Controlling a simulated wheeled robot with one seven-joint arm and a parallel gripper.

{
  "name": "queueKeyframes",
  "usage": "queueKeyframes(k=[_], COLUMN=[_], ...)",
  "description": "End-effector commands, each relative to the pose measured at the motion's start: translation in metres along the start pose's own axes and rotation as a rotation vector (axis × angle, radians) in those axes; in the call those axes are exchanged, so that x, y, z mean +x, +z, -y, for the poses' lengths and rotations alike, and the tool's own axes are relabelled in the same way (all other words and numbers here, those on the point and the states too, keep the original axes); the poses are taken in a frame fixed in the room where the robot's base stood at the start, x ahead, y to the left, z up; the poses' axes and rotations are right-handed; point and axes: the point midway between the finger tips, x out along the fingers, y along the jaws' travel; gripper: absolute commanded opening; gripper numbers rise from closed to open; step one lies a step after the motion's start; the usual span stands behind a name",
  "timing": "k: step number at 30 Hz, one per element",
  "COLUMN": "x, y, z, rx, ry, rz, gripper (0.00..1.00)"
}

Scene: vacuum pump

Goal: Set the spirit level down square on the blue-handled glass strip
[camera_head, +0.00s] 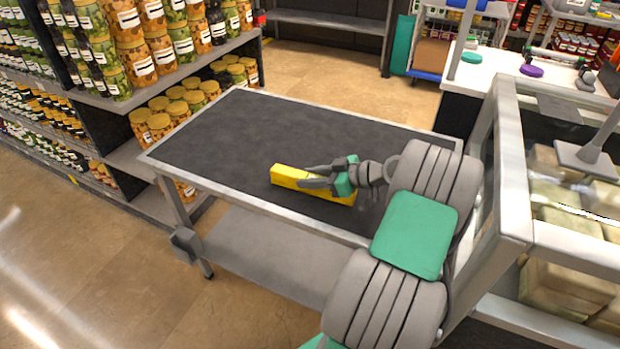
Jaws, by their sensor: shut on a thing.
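The yellow spirit level (290,173) is a long bar at the front middle of the dark-topped table in the head view. My gripper (312,176) is shut on it near its middle, and the fingers and wrist hide part of it. The level looks roughly flat, at or just above the tabletop; I cannot tell whether it touches. I do not see a blue-handled glass strip on the table; the level and my arm hide some of the top.
The table (225,135) has a dark top with a pale metal rim and is otherwise clear to the left and back. Shelves of jars (165,55) stand to the left. A glass-fronted case (515,180) and a white counter (500,70) stand close on the right.

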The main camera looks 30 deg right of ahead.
Motion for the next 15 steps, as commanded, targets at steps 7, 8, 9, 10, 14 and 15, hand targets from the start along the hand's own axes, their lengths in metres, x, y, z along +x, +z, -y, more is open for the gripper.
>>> queueKeyframes(k=[7,8,9,10,14,15], x=[0.0018,0.0014,0.0012,0.0012,0.0012,0.0011], y=[0.0046,0.0038,0.0032,0.0033,0.0033,0.0032], z=[0.0002,0.0002,0.0003,0.0003,0.0004,0.0003], rx=[0.0,0.0,0.0,0.001,0.001,0.001], ry=[0.0,0.0,0.0,-0.001,-0.001,-0.001], rz=[-0.001,0.0,0.0,0.0,0.0,0.0], gripper=[0.0,0.34,0.37,0.4,0.51,0.54])
